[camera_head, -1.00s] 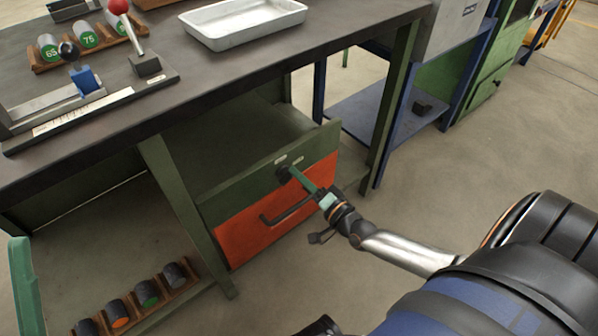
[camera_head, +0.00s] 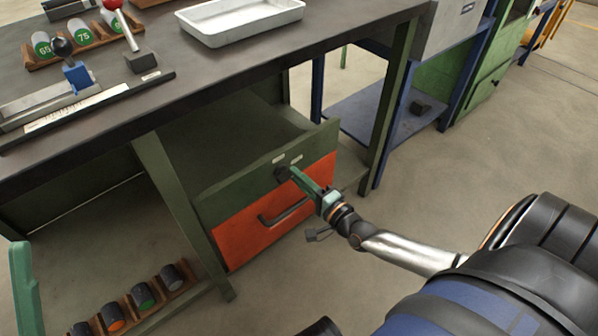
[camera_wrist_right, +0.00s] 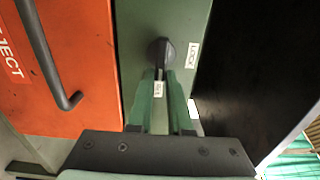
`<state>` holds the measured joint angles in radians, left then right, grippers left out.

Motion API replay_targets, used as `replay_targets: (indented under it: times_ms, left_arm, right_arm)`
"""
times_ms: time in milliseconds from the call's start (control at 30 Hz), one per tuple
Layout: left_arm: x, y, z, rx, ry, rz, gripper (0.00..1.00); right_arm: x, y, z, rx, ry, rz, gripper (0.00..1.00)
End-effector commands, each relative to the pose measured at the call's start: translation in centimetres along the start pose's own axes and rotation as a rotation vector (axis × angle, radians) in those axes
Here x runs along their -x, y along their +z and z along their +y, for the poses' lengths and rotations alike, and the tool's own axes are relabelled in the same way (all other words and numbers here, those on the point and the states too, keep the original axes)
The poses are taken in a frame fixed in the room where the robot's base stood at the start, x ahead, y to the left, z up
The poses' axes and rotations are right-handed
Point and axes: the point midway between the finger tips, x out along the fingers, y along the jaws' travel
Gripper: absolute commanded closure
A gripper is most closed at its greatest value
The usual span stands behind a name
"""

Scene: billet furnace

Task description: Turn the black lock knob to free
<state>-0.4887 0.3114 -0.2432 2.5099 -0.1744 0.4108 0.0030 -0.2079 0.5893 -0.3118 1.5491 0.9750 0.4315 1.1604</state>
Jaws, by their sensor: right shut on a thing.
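The black lock knob (camera_head: 283,172) is on the green panel beside the orange drawer front, and it shows in the wrist view (camera_wrist_right: 160,49). My right gripper (camera_head: 291,174) reaches it from the front and is shut on it; in the wrist view the green fingers (camera_wrist_right: 160,72) close around its near side. A "LOCK" label (camera_wrist_right: 193,55) sits right of the knob in the wrist view. A second small label (camera_wrist_right: 159,89) shows between the fingers, too small to read. A teal piece (camera_head: 24,290) at the head view's left edge looks like part of my left gripper; its jaws are hidden.
The orange drawer front (camera_head: 240,230) has a dark bar handle (camera_head: 285,212) close below my right gripper. The bench top (camera_head: 215,75) above holds a metal tray (camera_head: 240,20). A green bench leg (camera_head: 185,215) stands left. The floor (camera_head: 480,170) at right is clear.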

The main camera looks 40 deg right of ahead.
Motion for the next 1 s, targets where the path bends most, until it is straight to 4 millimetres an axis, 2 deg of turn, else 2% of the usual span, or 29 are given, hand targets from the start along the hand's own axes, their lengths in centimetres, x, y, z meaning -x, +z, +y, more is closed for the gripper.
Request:
replay_targets:
  times_ms: [233, 267, 500, 833, 1000]
  left_arm:
    - [0.0, 0.0, 0.0, 0.000, 0.000, 0.002, 0.50]
    - [0.0, 0.0, 0.0, 0.000, 0.000, 0.002, 0.50]
    - [0.0, -0.1, 0.0, -0.001, 0.000, 0.003, 0.50]
    - [-0.2, -0.2, -0.1, -0.002, -0.002, 0.004, 0.50]
    - [-0.8, -0.8, -0.4, -0.010, -0.004, 0.006, 0.50]
  right_arm:
    - [0.1, 0.1, 0.1, -0.005, 0.003, -0.001, 1.00]
    - [0.1, 0.1, 0.1, -0.005, 0.003, -0.001, 0.80]
    - [0.0, 0.0, 0.1, -0.003, 0.002, 0.000, 0.53]
    - [0.4, 0.0, 0.0, -0.001, 0.002, 0.000, 0.53]
    - [2.8, 0.0, -0.1, -0.001, 0.006, 0.000, 0.53]
